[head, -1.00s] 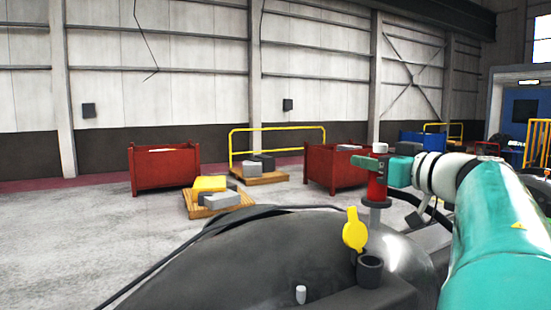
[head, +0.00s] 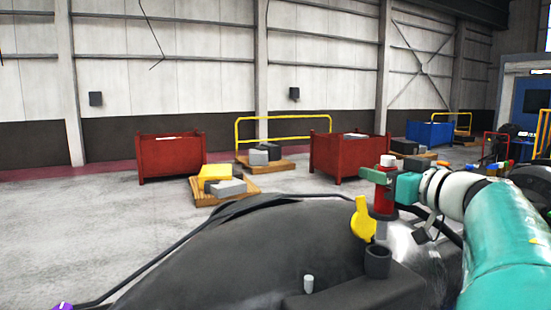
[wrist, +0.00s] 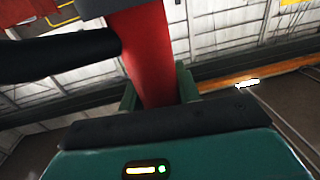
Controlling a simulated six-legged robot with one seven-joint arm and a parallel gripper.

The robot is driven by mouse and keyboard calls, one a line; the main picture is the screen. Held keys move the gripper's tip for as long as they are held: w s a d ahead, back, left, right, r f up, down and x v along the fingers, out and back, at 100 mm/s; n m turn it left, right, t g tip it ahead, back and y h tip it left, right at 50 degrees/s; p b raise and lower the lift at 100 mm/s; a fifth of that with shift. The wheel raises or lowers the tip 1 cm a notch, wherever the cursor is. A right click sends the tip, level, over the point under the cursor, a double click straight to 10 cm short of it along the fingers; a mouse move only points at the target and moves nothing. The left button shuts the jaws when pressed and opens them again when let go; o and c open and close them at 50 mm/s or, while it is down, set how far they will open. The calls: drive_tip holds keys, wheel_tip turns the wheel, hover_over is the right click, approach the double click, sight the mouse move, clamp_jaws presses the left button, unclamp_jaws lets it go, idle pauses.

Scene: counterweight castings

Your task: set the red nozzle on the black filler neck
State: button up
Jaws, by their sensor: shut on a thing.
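The red nozzle (head: 386,199) is upright in my gripper (head: 381,177), with a white top and a grey flange at its lower end. My teal gripper is shut around its red body. The black filler neck (head: 377,264) stands open on my dark body below the nozzle. The nozzle's lower end is above the neck and slightly right of it in the head view, with a gap between them. The yellow cap (head: 362,218) stands up behind the neck. In the wrist view the red nozzle (wrist: 148,60) runs between my gripper's fingers (wrist: 157,92); the neck is not visible there.
A black hose (wrist: 60,55) joins the nozzle from the left in the wrist view. A small pale peg (head: 308,283) stands left of the neck. Red bins (head: 172,158), pallets with blocks (head: 224,190) and a yellow rail (head: 280,120) are farther off on open floor.

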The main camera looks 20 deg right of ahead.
sight(371, 208)
drive_tip(key=shift+s+f, duration=0.1)
drive_tip(key=shift+f, duration=0.55)
drive_tip(key=shift+f, duration=3.15)
idle(1.4)
drive_tip(key=o, duration=0.9)
drive_tip(key=shift+f, duration=0.1)
drive_tip(key=s, duration=0.4)
drive_tip(key=s+d, duration=0.1)
drive_tip(key=s, duration=0.8)
drive_tip(key=shift+s+d, duration=0.3)
drive_tip(key=shift+d, duration=0.1)
